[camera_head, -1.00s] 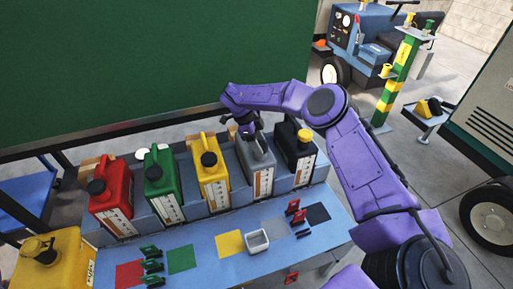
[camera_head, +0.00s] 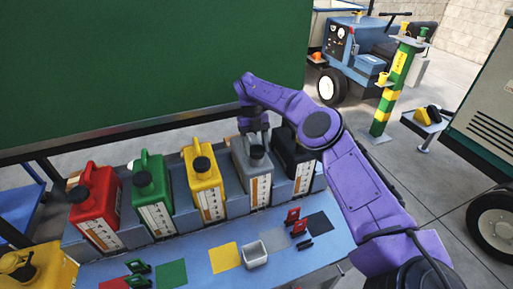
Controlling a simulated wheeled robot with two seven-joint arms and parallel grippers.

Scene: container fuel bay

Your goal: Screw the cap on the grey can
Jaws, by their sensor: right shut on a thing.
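The grey can (camera_head: 255,184) stands upright in the row on the blue bench, second from the right. A black cap (camera_head: 257,153) shows at its mouth. My right gripper (camera_head: 256,139) reaches down from above onto the top of the can and is shut on the cap. The fingertips are small here, and the gripper hides part of the can's top and handle. I cannot tell how far the cap is turned. My left gripper is not in view.
Red (camera_head: 95,208), green (camera_head: 151,190) and yellow (camera_head: 205,184) cans stand to the left; a black can (camera_head: 294,165) stands close on the right, partly behind my arm. A small white tray (camera_head: 255,255) and coloured squares lie in front. A green wall (camera_head: 150,70) rises behind.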

